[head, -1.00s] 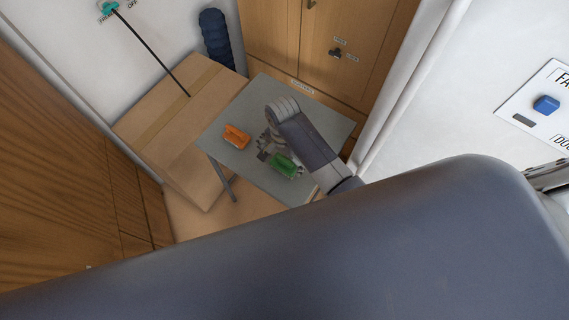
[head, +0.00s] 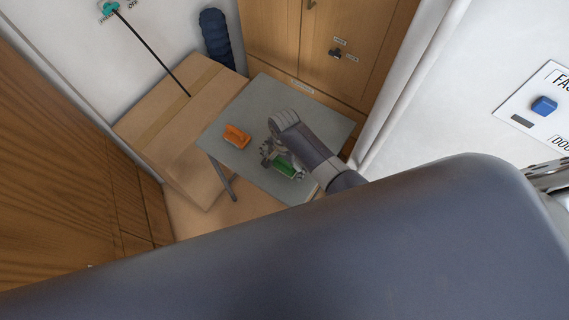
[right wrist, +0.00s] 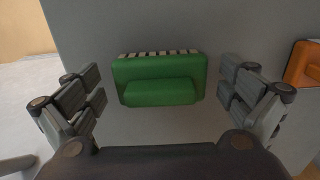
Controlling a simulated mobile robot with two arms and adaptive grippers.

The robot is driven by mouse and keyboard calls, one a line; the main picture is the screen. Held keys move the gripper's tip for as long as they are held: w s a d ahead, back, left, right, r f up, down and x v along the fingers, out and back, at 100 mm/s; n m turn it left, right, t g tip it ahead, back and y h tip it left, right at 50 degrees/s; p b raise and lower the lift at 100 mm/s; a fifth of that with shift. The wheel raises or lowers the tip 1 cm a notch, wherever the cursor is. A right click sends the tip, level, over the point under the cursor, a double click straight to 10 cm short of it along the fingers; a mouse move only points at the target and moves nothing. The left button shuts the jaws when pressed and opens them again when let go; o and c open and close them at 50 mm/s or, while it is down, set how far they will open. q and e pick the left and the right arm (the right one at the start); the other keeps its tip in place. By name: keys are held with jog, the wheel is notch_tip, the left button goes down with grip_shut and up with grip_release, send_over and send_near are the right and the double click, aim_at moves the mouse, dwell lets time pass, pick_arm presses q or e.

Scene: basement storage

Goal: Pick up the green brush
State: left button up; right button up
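The green brush (head: 284,168) lies on the grey table (head: 233,158), near its front edge. In the right wrist view the brush (right wrist: 160,80) shows its green back and a row of pale bristles along its far side. My right gripper (head: 275,160) is above the brush and partly covers it in the head view. In the right wrist view its fingers (right wrist: 165,98) are spread wide, one on each side of the brush, with gaps on both sides. My left gripper is in neither view.
An orange brush-like object (head: 236,136) lies on the table left of my right gripper; its edge also shows in the right wrist view (right wrist: 304,66). A large cardboard box (head: 150,118) stands left of the table. Wooden cabinet doors (head: 290,45) stand behind it.

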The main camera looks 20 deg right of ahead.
aim_at(285, 162)
jog(key=c, duration=1)
jog(key=shift+r, duration=0.15)
jog(key=shift+r, duration=0.55)
jog(key=shift+s+a+r, duration=0.1)
jog(key=shift+s+r, duration=0.1)
jog(key=shift+r, duration=0.35)
jog(key=shift+s+r, duration=0.15)
jog(key=shift+r, duration=0.35)
jog(key=s, duration=0.5)
jog(key=s+a+r+b, duration=0.1)
jog(key=s, duration=0.4)
jog(key=s+a+b, duration=0.1)
jog(key=s, duration=0.4)
jog(key=shift+s+r, duration=0.1)
jog(key=shift+r, duration=0.15)
